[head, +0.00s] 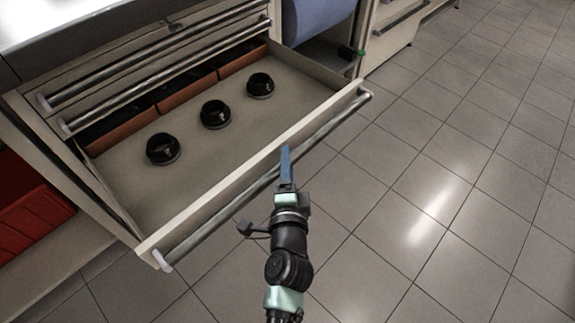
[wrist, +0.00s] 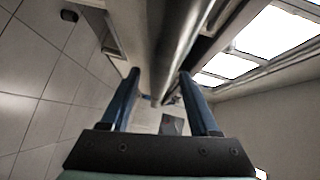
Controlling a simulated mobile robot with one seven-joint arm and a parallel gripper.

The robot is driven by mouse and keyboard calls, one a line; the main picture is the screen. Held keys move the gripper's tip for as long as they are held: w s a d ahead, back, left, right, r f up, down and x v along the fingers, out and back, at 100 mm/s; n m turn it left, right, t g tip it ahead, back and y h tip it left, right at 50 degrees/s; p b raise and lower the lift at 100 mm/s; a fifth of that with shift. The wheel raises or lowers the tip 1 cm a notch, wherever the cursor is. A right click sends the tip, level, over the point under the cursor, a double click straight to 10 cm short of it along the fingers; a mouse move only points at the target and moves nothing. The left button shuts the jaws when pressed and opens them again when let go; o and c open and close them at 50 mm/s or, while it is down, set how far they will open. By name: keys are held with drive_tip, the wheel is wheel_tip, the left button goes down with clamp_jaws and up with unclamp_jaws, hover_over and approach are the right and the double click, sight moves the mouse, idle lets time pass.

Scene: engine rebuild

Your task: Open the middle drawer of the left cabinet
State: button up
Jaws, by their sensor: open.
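The left cabinet (head: 22,110) has a drawer (head: 190,185) pulled far out, below two closed drawer fronts with long metal bar handles (head: 150,62). I cannot tell whether more drawers lie below it. The open drawer's bar handle (head: 225,215) runs along its front edge. Three black round parts (head: 215,114) stand in a row inside. My gripper (head: 286,152), with blue fingers, is at the drawer's front, near the middle of the handle. In the wrist view my gripper (wrist: 159,76) is open, with the bar (wrist: 172,40) running between its fingers; contact cannot be told.
Reddish-brown bins (head: 185,92) sit at the back of the open drawer. A red bin (head: 30,205) is at the left. A blue rounded object (head: 310,18) is in the bay beyond the cabinet. The tiled floor (head: 440,190) to the right is clear.

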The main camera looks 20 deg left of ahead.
drive_tip(key=v, duration=1.3)
drive_tip(key=shift+b, duration=0.3)
drive_tip(key=shift+w+d, duration=0.1)
drive_tip(key=w+d+r+n+t, duration=0.25)
drive_tip(key=w+r+n, duration=0.2)
drive_tip(key=r, duration=1.05)
drive_tip(key=w+d+r+n+t, duration=0.1)
drive_tip(key=w+r+n+t, duration=0.35)
drive_tip(key=r, duration=1.05)
drive_tip(key=s+d+r+n+t+h+p, duration=0.1)
drive_tip(key=s+d+r+t+h, duration=0.3)
drive_tip(key=r, duration=0.9)
drive_tip(key=s+d+r+n+t+h, duration=0.1)
drive_tip(key=s+d+r+n+h, duration=0.25)
drive_tip(key=r, duration=0.85)
wheel_tip(320, 180, up, 32)
drive_tip(key=s+m+p, duration=0.1)
drive_tip(key=m+p, duration=0.1)
drive_tip(key=p, duration=3.1)
drive_tip(key=shift+d+r+y, duration=0.2)
drive_tip(key=shift+d+y, duration=0.1)
drive_tip(key=shift+y, duration=0.15)
